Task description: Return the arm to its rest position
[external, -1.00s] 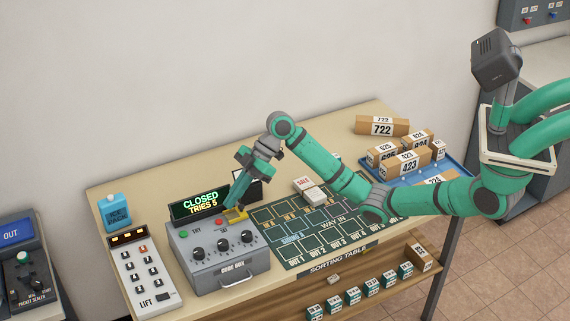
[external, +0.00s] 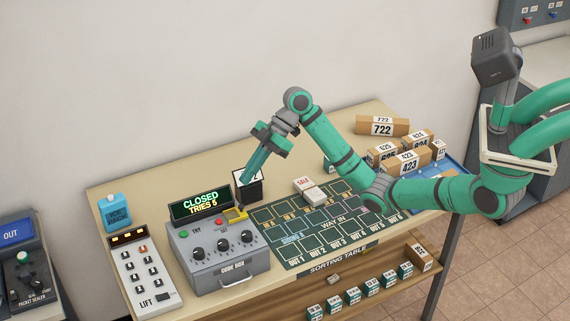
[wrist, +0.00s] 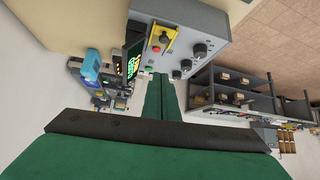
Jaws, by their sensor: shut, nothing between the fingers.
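My gripper (external: 246,180) is shut and empty in the external view. It hangs tilted down above the table, by a small dark box with a white label (external: 249,187) and up and right of the code box. In the wrist view my gripper (wrist: 162,76) shows as two green fingers pressed together. The code box (external: 222,262) is grey with dials, a green and a red button and a yellow bracket. Its display (external: 201,202) reads CLOSED, TRIES 5. The code box (wrist: 200,30) also shows in the wrist view.
Numbered parcels (external: 381,127) and a blue tray (external: 450,170) are at the right. The space above the table's back left is clear.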

